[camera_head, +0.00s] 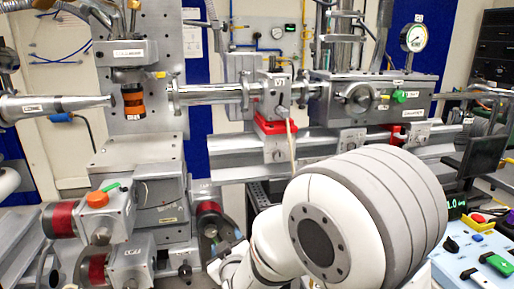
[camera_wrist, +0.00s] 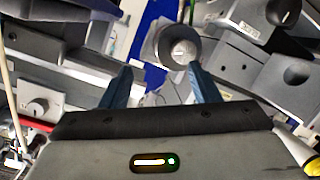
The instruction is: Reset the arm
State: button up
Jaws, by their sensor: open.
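My gripper (camera_wrist: 160,90) shows in the wrist view with its two dark blue fingers spread apart, and nothing is between them. A round grey knob-like part (camera_wrist: 178,46) lies beyond the fingertips; I cannot tell how far off it is. In the head view my white and grey arm fills the lower middle and right.
Grey motor boxes with red bands (camera_head: 120,215) stand at the left. A beam pipe (camera_head: 210,94) runs to a metal box (camera_head: 370,98) with a pressure gauge (camera_head: 414,38) above. A blue control panel (camera_head: 470,255) and a dark monitor (camera_head: 480,158) are at the right, close to my arm.

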jog(key=s+d+r+m+g+h+p, duration=0.2)
jog(key=s+d+r+m+g+p, duration=0.35)
jog(key=d+r, duration=0.55)
jog(key=s+d+r+m+g+h+p, duration=0.1)
jog(key=s+d+r+g+p, duration=0.2)
jog(key=s+d, duration=0.3)
jog(key=s+d+r+m+g+h+p, duration=0.1)
jog(key=s+d+r+m+g+p, duration=0.1)
jog(key=s+d, duration=0.5)
jog(key=s+r+g+p, duration=0.1)
jog(key=s+p, duration=0.1)
jog(key=s, duration=0.1)
jog(key=shift+s+g, duration=0.3)
jog(key=shift+g, duration=0.05)
jog(key=shift+m, duration=0.25)
jog(key=shift+c, duration=0.6)
